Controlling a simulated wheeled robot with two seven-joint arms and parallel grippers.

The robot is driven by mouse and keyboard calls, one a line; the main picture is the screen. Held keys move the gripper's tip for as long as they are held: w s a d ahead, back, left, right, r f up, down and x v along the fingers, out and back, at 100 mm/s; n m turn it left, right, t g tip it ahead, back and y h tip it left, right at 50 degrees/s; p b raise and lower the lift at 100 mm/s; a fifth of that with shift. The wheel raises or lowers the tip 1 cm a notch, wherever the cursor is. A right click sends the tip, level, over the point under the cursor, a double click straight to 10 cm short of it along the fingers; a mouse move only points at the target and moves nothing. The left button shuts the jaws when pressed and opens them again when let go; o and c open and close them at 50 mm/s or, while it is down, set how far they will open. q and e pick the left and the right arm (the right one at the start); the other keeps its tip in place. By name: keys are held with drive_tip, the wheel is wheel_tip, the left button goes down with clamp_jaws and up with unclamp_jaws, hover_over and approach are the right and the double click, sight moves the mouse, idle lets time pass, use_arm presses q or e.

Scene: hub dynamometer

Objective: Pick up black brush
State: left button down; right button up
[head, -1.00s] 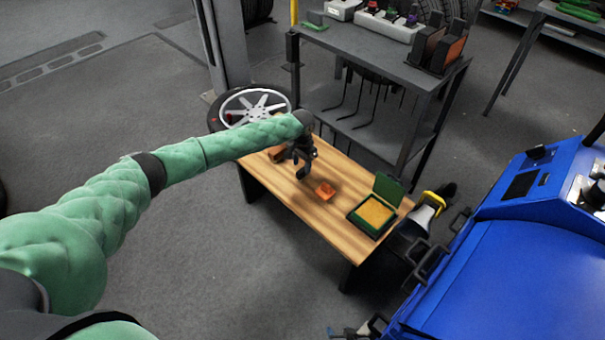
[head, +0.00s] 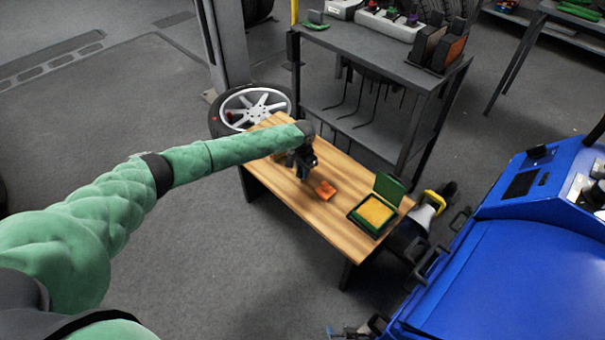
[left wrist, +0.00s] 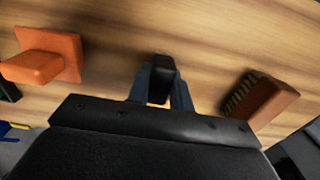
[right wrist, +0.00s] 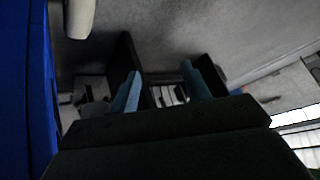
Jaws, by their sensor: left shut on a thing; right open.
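My left gripper (head: 304,172) is over the wooden table, pointing down. In the left wrist view its fingers (left wrist: 160,88) are shut on a small black thing, which I take to be the black brush (left wrist: 161,70). Its bristles cannot be made out, and whether it touches the table is unclear. In the head view the gripper largely hides it. My right gripper (right wrist: 162,90) is open and empty in the right wrist view, away from the table near the blue machine.
The wooden table (head: 265,187) also holds an orange piece (head: 325,190), shown left in the left wrist view (left wrist: 45,55), and a brown brush (left wrist: 262,102) at right there. An open green box (head: 362,225) stands at the table's right end. A grey shelf (head: 385,62) stands behind; a blue machine (head: 490,265) is at right.

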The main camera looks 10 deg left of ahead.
use_arm(q)
drive_tip(key=shift+r, duration=0.6)
wheel_tip(320, 180, up, 3)
drive_tip(key=shift+f, duration=0.1)
drive_tip(key=w+d+r+b, duration=0.1)
drive_tip(key=w+d+r, duration=0.6)
drive_tip(key=w, duration=0.2)
drive_tip(key=shift+w, duration=0.2)
use_arm(e)
drive_tip(key=shift+s+d+f, duration=0.1)
drive_tip(key=shift+s+f, duration=0.1)
drive_tip(key=shift+f, duration=1.35)
use_arm(q)
drive_tip(key=c, duration=1.9)
unclamp_jaws()
drive_tip(key=shift+c, duration=1.2)
